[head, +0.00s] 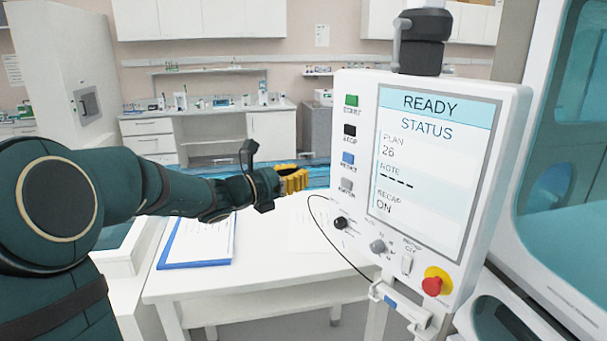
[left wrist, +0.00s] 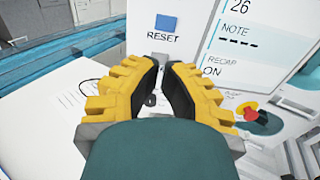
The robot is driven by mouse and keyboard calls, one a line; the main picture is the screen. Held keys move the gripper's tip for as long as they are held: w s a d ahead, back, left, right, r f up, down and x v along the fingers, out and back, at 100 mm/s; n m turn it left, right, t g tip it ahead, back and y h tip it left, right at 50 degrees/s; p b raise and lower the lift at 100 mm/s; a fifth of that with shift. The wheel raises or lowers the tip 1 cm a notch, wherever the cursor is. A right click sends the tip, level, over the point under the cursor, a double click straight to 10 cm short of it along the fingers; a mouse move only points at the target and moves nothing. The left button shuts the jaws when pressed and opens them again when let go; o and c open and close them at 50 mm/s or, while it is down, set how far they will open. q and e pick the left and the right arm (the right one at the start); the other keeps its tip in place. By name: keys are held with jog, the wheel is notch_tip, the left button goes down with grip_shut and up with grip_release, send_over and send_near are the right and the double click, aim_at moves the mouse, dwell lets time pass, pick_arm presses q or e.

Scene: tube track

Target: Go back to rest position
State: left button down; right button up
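My left gripper (head: 292,181) has yellow fingers and reaches in from the left, in front of the control panel. In the left wrist view its two fingers (left wrist: 163,72) point toward the panel, with a narrow gap between their dark pads and nothing held. The white control panel (head: 362,205) stands at the right with its screen (head: 428,165) showing READY, STATUS and RECAP ON. The blue RESET button (head: 348,159) is free; in the left wrist view it (left wrist: 166,23) sits just beyond the fingertips, apart from them. My right gripper is not in view.
A white table (head: 260,265) stands below my left arm, with a blue-edged clipboard (head: 200,241) on it. A red emergency knob (head: 433,285) is low on the panel. A large white and teal machine (head: 560,190) stands at the right. Lab benches line the back wall.

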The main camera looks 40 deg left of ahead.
pick_arm(q)
jog(key=shift+s, duration=0.1)
dwell(0.7)
jog(key=s+d+f+m+g, duration=0.1)
jog(key=d+f+m+g, duration=0.3)
jog(key=f, duration=0.6)
jog(key=s+d+f+m+g+b, duration=0.1)
jog(key=d+f+m+g, duration=0.2)
jog(key=d+f, duration=0.55)
jog(key=s+d+f+m+g, duration=0.1)
jog(key=d+f+m+g, duration=0.2)
jog(key=f, duration=1)
jog(key=s+d+f+m+g+b, duration=0.1)
jog(key=s+d+f+m+g, duration=0.1)
jog(key=s+d+f+m, duration=0.5)
jog(key=s+d+f+m+g+y, duration=0.1)
jog(key=s+d+f+m+g, duration=0.2)
jog(key=s+d+f+m, duration=0.4)
notch_tip(320, 180, down, 6)
jog(key=d+m, duration=0.1)
jog(key=m, duration=0.6)
jog(key=shift+s+d+b, duration=0.3)
jog(key=shift+s+b, duration=0.05)
jog(key=shift+s, duration=0.05)
jog(key=shift+w+a, duration=0.1)
